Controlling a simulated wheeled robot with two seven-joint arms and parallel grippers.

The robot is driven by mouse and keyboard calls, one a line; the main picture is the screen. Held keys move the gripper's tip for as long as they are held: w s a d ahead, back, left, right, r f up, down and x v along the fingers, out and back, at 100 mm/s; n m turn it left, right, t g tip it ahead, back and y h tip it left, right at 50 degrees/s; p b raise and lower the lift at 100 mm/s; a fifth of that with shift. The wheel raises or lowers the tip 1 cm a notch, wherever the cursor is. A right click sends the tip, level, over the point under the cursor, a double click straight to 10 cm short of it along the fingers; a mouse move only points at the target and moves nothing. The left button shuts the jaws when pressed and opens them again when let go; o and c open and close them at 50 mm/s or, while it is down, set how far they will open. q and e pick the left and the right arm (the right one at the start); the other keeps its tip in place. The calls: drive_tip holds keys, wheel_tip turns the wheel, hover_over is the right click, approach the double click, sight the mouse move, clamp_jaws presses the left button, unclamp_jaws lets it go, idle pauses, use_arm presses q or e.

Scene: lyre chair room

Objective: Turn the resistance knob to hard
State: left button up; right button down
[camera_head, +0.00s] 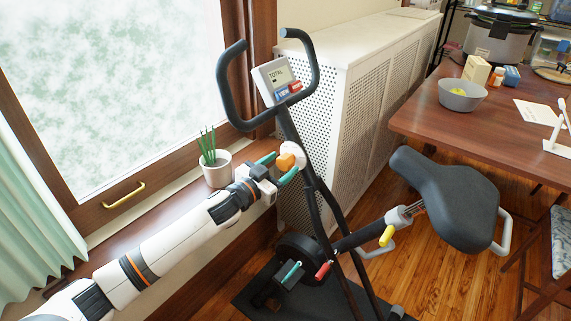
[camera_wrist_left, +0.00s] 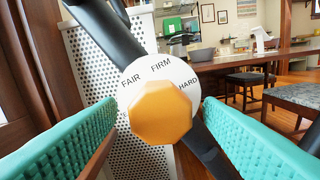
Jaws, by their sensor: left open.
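The resistance knob is an orange, many-sided knob (camera_wrist_left: 160,112) on a white round dial (camera_wrist_left: 163,74) marked FAIR, FIRM and HARD. In the head view the knob (camera_head: 286,161) sits on the exercise bike's dark post (camera_head: 312,165), below the display. I see no clear pointer on the knob, so its setting cannot be told. My left gripper (camera_head: 279,167) is open at the knob, with its teal fingers on either side. In the left wrist view gaps show between both fingers and the knob. My right gripper is not in view.
The bike's handlebar (camera_head: 223,85) and display (camera_head: 276,78) are above the knob, and its seat (camera_head: 440,190) is to the right. A potted plant (camera_head: 214,167) stands on the sill close to my left arm. A white radiator cover (camera_head: 350,90) is behind the bike.

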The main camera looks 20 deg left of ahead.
use_arm(q)
drive_tip(key=shift+x, duration=1.3)
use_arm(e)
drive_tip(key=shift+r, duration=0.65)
use_arm(q)
drive_tip(key=c, duration=1)
drive_tip(key=shift+o, duration=0.2)
